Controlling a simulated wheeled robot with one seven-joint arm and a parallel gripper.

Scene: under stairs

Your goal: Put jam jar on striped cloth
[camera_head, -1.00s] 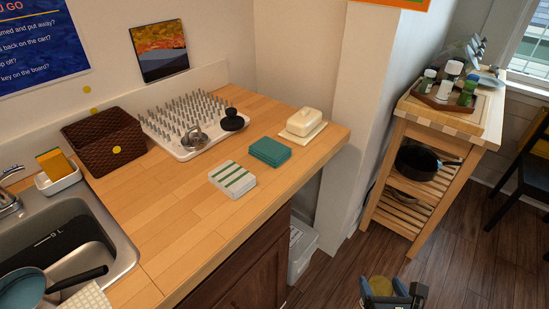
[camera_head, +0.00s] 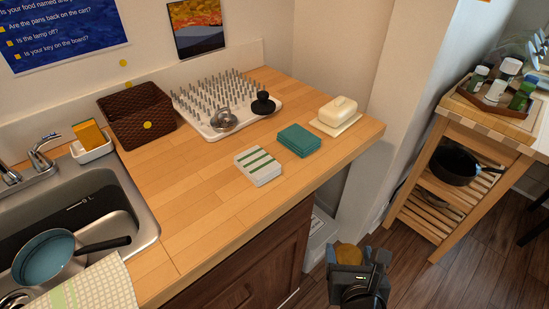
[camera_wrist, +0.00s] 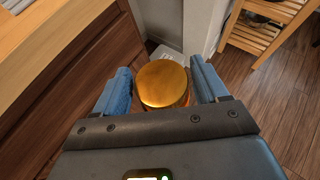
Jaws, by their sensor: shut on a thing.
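The jam jar, with a gold lid, shows in the wrist view (camera_wrist: 162,84) between the two blue fingers of my gripper (camera_wrist: 163,88). My gripper is shut on it. In the head view my gripper (camera_head: 350,258) is at the bottom, in front of the counter and above the floor, and the jar (camera_head: 347,256) is partly hidden by it. The striped cloth (camera_head: 258,166), white with green stripes and folded, lies on the wooden counter, up and left of my gripper. A teal folded cloth (camera_head: 299,140) lies beside it.
On the counter (camera_head: 200,215) stand a butter dish (camera_head: 338,113), a spiked drying tray (camera_head: 215,133) with a metal lid and a black knob, and a brown basket (camera_head: 136,116). The sink (camera_head: 140,215) with a pan is at left. A wooden cart (camera_head: 455,185) stands at right.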

